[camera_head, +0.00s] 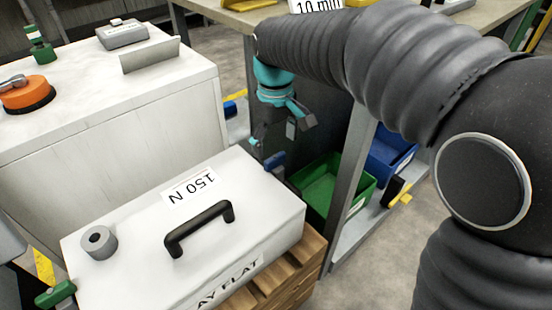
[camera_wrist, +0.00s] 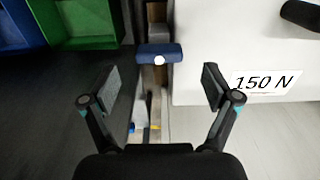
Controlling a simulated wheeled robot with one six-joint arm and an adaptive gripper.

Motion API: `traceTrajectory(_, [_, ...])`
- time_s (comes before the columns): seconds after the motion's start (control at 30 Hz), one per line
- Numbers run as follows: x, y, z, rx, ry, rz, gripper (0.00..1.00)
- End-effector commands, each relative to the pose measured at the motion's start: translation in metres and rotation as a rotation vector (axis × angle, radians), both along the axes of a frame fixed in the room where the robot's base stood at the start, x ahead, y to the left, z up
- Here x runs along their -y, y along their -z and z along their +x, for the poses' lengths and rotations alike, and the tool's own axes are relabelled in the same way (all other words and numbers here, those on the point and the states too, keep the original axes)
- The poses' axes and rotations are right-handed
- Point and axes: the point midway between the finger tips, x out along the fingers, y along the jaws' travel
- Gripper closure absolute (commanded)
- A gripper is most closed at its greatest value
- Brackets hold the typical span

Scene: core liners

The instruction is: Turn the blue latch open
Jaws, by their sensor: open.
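The blue latch (camera_head: 275,161) sits on the far right side of the white box, near its corner. In the wrist view the blue latch (camera_wrist: 159,54) is a short blue bar with a round white spot, lying ahead of the fingers and between their lines. My gripper (camera_head: 283,128) hangs just above and beyond the latch in the head view, and appears apart from it. In the wrist view my gripper (camera_wrist: 159,87) has its two fingers spread wide with nothing between them. The white box (camera_head: 130,255) carries a black handle (camera_head: 199,229) and a "150 N" label.
A green latch (camera_head: 55,293) is on the box's near left side. The box rests on a wooden pallet (camera_head: 272,288). A green bin (camera_head: 322,188) and a blue bin (camera_head: 388,158) stand on a shelf to the right. A white cabinet (camera_head: 110,130) stands behind the box.

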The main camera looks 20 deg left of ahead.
Motion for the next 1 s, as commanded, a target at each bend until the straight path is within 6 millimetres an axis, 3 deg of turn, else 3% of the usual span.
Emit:
traceTrajectory(0.1, [0.001,0.022,0.000,-0.002,0.002,-0.001,0.12])
traceTrajectory(0.3, [0.001,0.044,0.001,-0.002,0.003,-0.001,0.12])
traceTrajectory(0.7, [0.001,0.050,0.001,0.000,0.004,0.001,0.12])
traceTrajectory(0.73, [0.002,0.050,0.001,0.000,0.004,0.001,0.15])
traceTrajectory(0.97, [0.002,0.050,0.001,0.000,0.004,0.000,0.72])
traceTrajectory(1.0, [0.002,0.050,0.001,0.000,0.004,0.000,0.72])
